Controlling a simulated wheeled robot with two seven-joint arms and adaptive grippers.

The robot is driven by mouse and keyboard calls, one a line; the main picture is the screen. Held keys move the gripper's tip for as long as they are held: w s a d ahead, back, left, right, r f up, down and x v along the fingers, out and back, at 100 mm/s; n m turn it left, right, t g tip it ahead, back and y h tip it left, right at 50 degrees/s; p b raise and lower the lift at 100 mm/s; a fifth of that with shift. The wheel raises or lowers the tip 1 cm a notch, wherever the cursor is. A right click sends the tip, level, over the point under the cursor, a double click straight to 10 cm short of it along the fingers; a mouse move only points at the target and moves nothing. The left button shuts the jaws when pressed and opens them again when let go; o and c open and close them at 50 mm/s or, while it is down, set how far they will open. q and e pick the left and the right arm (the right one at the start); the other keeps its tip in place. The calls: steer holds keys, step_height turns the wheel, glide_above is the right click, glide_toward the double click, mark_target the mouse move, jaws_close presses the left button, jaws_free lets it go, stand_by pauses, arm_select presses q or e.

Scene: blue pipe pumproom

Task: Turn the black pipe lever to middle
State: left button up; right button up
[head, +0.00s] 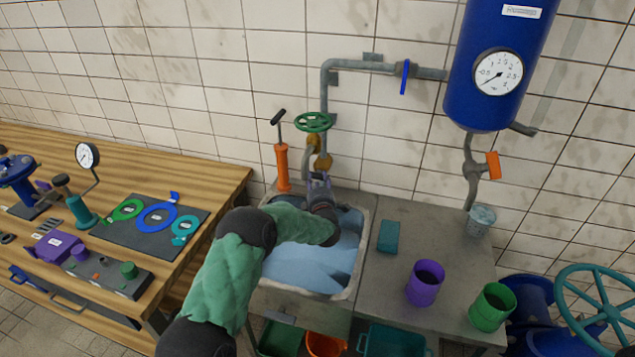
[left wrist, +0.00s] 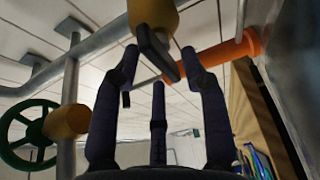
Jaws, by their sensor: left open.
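The black pipe lever (left wrist: 157,50) shows in the left wrist view as a dark bar on a yellow-brass valve body (left wrist: 153,14). My left gripper (head: 318,180) is over the back of the sink, just below the brass fittings (head: 323,162) on the pipe. In the left wrist view, the left gripper's fingers (left wrist: 160,62) are apart, with the lever between the upper tips. I cannot tell whether any finger touches it. In the head view I cannot make out the lever behind the gripper.
A green handwheel (head: 314,122) is just above the fittings, and an orange hand pump (head: 282,165) stands to their left. My left arm crosses the water-filled sink (head: 357,262). A purple cup (head: 425,283) and green cup (head: 491,307) stand on the right counter.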

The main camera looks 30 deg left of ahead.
arm_select(q)
steer(key=shift+w+a, duration=0.15)
steer(key=shift+w, duration=0.05)
jaws_close()
